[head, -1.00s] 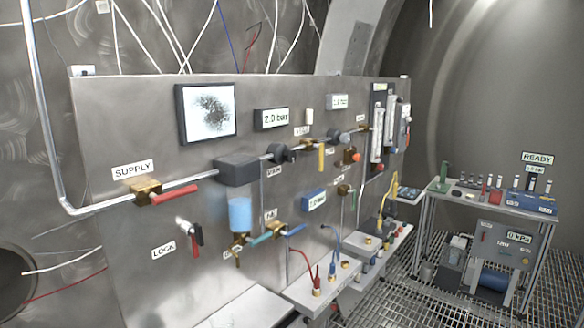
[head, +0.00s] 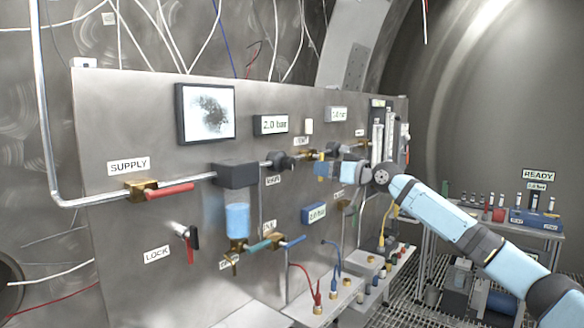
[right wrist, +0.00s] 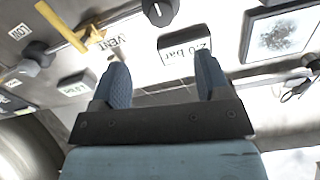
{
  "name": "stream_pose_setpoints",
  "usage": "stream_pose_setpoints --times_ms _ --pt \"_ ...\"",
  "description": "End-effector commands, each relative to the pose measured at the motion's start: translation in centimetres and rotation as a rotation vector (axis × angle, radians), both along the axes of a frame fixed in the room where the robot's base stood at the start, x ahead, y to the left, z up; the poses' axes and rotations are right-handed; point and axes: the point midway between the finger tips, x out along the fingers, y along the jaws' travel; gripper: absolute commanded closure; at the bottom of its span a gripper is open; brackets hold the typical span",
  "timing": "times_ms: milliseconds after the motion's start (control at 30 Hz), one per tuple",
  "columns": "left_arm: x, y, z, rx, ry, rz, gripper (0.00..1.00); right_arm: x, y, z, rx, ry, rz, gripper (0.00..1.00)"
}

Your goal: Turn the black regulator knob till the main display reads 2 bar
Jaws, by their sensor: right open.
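The black regulator knob (head: 277,161) sits on the pipe at the middle of the steel panel. In the right wrist view the knob (right wrist: 160,10) is at the top edge, with a pale mark on it. In the right wrist view the gripper (right wrist: 162,68) is open and empty. My left gripper is out of view.
A red supply lever (head: 170,190) and a red-and-black lock lever (head: 190,238) are on the left. A yellow vent lever (right wrist: 62,26) is close to my right gripper. Blue and green levers and a ledge with cables are below. A cart (head: 500,218) stands at the right.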

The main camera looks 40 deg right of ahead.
Motion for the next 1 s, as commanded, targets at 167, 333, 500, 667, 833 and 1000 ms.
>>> stream_pose_setpoints --times_ms 167,333,500,667,833,1000 --pt "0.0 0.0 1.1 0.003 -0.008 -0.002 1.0 3.3 1.1 0.4 0.004 -0.001 0.002 0.31" --pt "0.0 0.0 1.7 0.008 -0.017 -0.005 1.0 6.9 2.2 0.4 0.002 -0.001 0.002 0.31" --pt "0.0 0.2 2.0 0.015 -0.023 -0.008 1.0 9.8 3.0 0.3 0.001 -0.001 0.002 0.31" --pt "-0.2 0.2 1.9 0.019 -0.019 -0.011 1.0 11.5 3.4 0.1 0.0 0.001 0.0 0.31" --pt "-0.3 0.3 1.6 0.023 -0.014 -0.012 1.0 12.2 3.6 0.0 -0.001 0.001 0.001 0.31" --pt "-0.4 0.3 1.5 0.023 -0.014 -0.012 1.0 12.2 3.6 0.0 -0.002 0.0 0.0 0.31"
